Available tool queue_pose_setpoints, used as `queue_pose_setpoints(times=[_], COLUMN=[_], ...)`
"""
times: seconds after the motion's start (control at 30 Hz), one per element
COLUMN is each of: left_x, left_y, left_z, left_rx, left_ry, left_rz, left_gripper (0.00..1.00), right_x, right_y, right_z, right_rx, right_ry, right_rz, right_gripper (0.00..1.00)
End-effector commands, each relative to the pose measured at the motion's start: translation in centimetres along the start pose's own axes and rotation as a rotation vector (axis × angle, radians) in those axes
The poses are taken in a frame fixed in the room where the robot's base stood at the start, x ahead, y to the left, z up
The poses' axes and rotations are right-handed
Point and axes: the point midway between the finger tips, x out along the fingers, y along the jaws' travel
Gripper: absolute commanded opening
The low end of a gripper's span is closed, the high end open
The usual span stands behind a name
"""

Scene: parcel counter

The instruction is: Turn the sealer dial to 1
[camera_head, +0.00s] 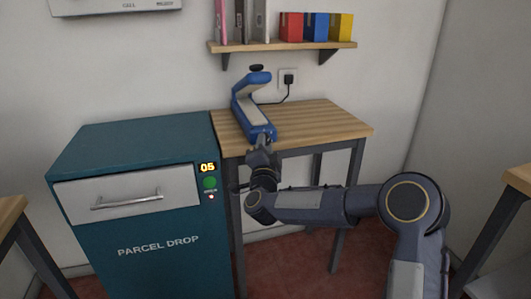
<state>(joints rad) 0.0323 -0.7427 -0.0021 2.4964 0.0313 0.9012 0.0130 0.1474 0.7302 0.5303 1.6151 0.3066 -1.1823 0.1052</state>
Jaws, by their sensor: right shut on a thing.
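The blue and grey sealer (246,108) stands on the wooden table, with its upper arm raised and a black knob at the top. My right gripper (262,146) reaches the front end of the sealer's base and is shut on the dial there. The dial and its number marks are hidden behind the gripper or too small to make out, so its setting cannot be read. My left gripper is not in view.
The wooden table (330,121) is bare to the right of the sealer. A black cord runs from the sealer to a wall socket (288,79). A teal parcel drop cabinet (130,143) with a lit "05" display stands left. A shelf (280,46) with boxes hangs above.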

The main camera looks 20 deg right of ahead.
Motion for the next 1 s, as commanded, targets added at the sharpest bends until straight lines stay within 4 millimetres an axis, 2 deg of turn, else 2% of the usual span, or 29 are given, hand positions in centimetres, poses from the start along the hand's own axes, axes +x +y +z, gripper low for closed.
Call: queue_pose_setpoints(times=[0.4, 1.0], left_x=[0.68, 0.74], left_y=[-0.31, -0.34], left_z=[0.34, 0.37], left_rx=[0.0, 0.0], left_ry=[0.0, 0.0], left_rz=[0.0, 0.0], left_gripper=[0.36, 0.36], right_x=[-0.02, 0.02], right_y=[-0.21, -0.21], right_z=[0.06, 0.0], right_rx=[0.192, 0.224], right_ry=[0.008, 0.011], right_rz=[0.078, 0.093], right_gripper=[0.05, 0.05])
